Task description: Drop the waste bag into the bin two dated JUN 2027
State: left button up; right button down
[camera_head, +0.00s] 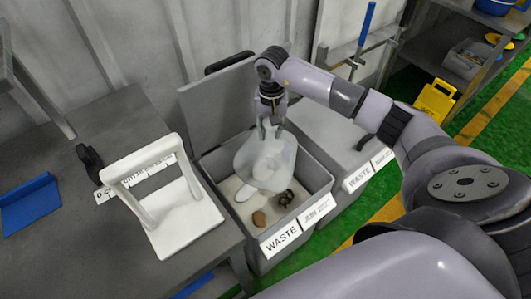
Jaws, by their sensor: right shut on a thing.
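The waste bag (265,160) is pale and translucent, and it hangs from my right gripper (269,127). The gripper is shut on its gathered top. The bag is over the open grey bin labelled WASTE and JUN 2027 (222,160), with its lower part at about the opening. I cannot tell whether it touches the contents. The bin's lid (215,108) stands raised at the back. A brown lump (259,218), a dark ridged item (285,198) and a whitish item (243,193) lie inside. My left gripper is out of view.
A second bin (330,140) stands to the right with its lid closed; its date label is hard to read. A grey table (60,250) at left bears a white stand (185,225), a black object (90,163) and a blue tray (28,203). Shelves (470,65) stand far right.

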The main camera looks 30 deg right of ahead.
jog(key=shift+f+b, duration=0.3)
jog(key=shift+f, duration=0.55)
jog(key=c, duration=1.2)
grip_release()
jog(key=shift+o, duration=0.7)
jog(key=shift+s+f, duration=0.1)
jog(key=shift+f, duration=0.05)
notch_tip(320, 180, up, 12)
jog(key=shift+r, duration=0.15)
